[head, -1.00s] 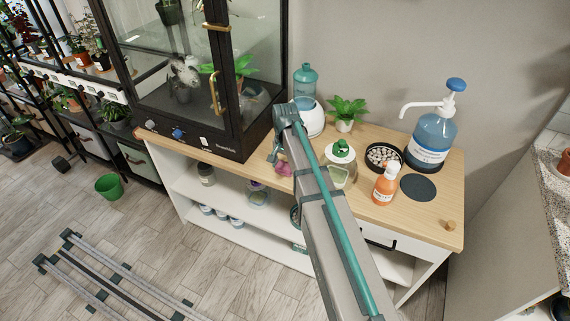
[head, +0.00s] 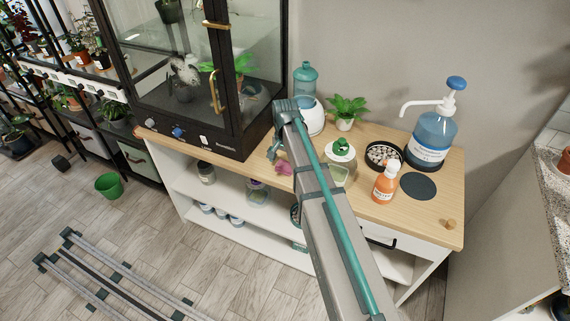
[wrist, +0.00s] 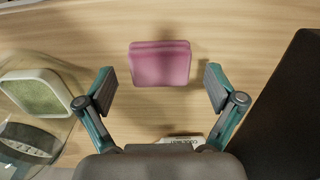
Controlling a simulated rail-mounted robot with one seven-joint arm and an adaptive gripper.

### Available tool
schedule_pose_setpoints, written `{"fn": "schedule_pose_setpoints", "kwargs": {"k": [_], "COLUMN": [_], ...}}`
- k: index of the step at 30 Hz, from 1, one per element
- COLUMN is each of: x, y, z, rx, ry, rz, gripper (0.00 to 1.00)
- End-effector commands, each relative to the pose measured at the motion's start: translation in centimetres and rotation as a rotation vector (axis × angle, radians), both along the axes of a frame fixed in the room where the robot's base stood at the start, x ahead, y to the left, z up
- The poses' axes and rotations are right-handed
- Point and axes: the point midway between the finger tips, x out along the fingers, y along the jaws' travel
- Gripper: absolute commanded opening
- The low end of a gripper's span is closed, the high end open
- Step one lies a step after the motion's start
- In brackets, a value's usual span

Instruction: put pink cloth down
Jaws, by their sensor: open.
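The pink cloth (wrist: 160,64) lies on the wooden counter, folded into a small pad, in the wrist view. It also shows in the head view (head: 284,169), near the counter's front edge beside the black cabinet. My gripper (wrist: 160,88) is open, with one finger to each side of the cloth and clear gaps between them. In the head view my gripper (head: 274,152) is just above and to the left of the cloth, partly hidden by my arm.
The counter (head: 438,226) carries a green sponge holder (head: 338,175), an orange bottle (head: 385,181), a black tray of pebbles (head: 382,155) and a blue pump bottle (head: 430,138). The glass cabinet (head: 190,130) stands close on the left. A small label lies near my gripper (wrist: 183,140).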

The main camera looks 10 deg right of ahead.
Motion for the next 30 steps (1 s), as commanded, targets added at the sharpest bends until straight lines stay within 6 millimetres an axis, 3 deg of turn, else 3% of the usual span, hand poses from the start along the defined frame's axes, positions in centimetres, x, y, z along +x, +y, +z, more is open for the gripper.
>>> {"fn": "schedule_pose_setpoints", "kwargs": {"k": [18, 30], "x": [0.1, 0.0], "y": [0.0, 0.0], "z": [9.7, 11.1], "rx": [0.000, 0.000], "ry": [-0.002, 0.000], "rz": [0.000, 0.000], "gripper": [0.93, 0.93]}}
